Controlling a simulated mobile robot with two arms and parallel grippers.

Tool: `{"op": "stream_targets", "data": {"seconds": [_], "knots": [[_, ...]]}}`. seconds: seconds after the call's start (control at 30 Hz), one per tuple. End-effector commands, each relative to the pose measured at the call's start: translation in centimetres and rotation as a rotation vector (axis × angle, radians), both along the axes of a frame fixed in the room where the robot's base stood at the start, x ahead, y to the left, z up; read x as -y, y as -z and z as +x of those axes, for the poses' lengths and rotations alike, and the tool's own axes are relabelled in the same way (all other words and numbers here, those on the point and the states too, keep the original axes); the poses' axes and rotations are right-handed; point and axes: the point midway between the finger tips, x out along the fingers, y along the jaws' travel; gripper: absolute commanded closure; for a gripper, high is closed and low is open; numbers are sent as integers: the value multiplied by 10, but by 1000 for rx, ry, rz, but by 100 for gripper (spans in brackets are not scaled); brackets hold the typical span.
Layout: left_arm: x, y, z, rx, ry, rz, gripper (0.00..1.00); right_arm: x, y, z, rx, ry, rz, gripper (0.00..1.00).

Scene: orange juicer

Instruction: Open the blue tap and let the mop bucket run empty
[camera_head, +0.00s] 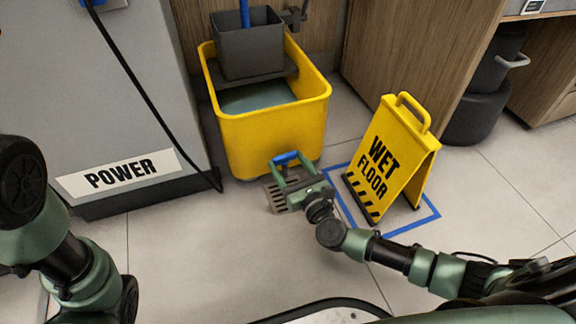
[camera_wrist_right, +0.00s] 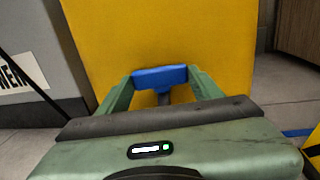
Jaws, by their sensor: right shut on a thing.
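The yellow mop bucket (camera_head: 270,135) stands on the floor, with grey-blue water (camera_head: 258,96) in it. The blue tap (camera_head: 286,157) is low on its front wall. In the right wrist view the tap's blue handle (camera_wrist_right: 160,76) lies crosswise between the fingers. My right gripper (camera_head: 288,164) is shut on the blue tap handle; it also shows in the right wrist view (camera_wrist_right: 160,88). A grated drain (camera_head: 279,196) is in the floor below, partly hidden by the gripper. My left arm shows at the left edge, but its gripper is out of view.
A yellow wet floor sign (camera_head: 390,155) stands close to my right forearm, inside a blue taped outline (camera_head: 418,224). A grey cabinet marked POWER (camera_head: 118,173), with a black cable, is left of the bucket. Open floor lies in front.

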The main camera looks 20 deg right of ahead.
Motion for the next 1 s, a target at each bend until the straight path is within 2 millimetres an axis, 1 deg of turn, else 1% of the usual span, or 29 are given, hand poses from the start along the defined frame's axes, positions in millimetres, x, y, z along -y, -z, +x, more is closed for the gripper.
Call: {"op": "stream_targets", "data": {"seconds": [0.03, 0.1, 0.33, 0.53, 0.87, 0.9, 0.93, 0.97, 1.0], "knots": [[0, 7, 0, 0, 0, 0, 100, 3, 2, 0, 4, -35, 2, 75], [0, 15, 0, 1, 0, 0, 100, 6, 3, 1, 6, -104, -5, 75], [0, 14, 0, -1, 0, -1, 100, 6, -4, 3, 9, -231, -6, 75], [0, 14, 0, 0, 0, -1, 100, 7, -3, 3, 3, -274, -4, 75], [0, 14, -1, 1, 0, 0, 100, 7, -2, 2, 2, -277, -1, 75], [0, 14, -1, 1, 0, 0, 100, 7, -2, 2, 2, -277, -1, 24], [0, 14, -1, 1, 0, 0, 100, 7, -2, 2, 2, -277, -1, 15], [0, 14, -1, 2, 0, 0, 100, 7, -2, 2, 1, -277, -2, 13], [0, 14, -1, 2, 0, 0, 100, 7, -2, 2, 1, -277, -2, 13]]}}
